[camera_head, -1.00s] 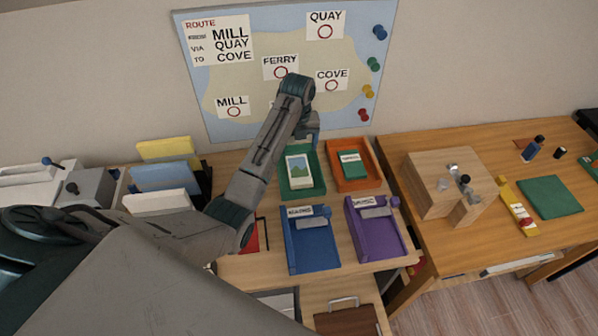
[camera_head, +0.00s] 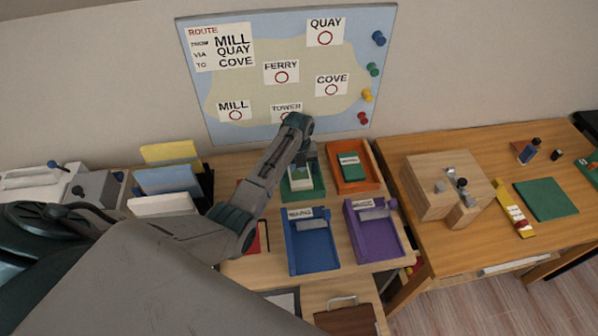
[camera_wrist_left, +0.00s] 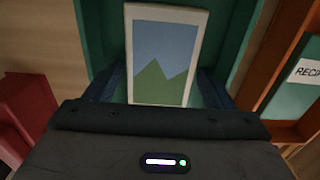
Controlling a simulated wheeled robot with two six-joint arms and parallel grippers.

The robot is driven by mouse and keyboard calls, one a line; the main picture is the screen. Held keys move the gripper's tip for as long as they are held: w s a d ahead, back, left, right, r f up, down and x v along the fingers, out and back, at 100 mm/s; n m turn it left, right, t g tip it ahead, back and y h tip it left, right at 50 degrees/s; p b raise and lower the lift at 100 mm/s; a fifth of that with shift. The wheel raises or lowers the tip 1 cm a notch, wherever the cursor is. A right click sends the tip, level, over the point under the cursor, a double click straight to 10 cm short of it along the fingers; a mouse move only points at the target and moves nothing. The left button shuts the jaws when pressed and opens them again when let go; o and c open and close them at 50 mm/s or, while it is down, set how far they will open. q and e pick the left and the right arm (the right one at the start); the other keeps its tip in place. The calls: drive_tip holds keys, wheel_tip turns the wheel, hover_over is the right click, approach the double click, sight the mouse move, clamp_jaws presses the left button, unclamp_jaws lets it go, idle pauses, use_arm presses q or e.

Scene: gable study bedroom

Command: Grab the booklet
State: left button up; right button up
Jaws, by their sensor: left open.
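A green booklet-like item (camera_head: 349,170) with a white label lies in the orange tray (camera_head: 366,186). In the left wrist view it shows at the right edge (camera_wrist_left: 292,98), its label starting "RECI". A white-framed picture card (camera_wrist_left: 160,60) with blue sky and green hills is in the green tray (camera_head: 318,193). My left gripper (camera_head: 303,180) is above the green tray, open. In the left wrist view its fingers (camera_wrist_left: 158,88) are on either side of the card's lower part. I cannot tell whether they touch it. My right gripper is not in view.
Blue (camera_head: 314,262) and purple (camera_head: 377,246) trays stand in front. An upright file holder with folders (camera_head: 165,180) is at left. A map board (camera_head: 300,50) stands behind. A wooden block (camera_head: 428,190) and a flat green item (camera_head: 546,199) are on the right desk.

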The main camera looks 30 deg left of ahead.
use_arm(q)
drive_tip(key=c, duration=0.8)
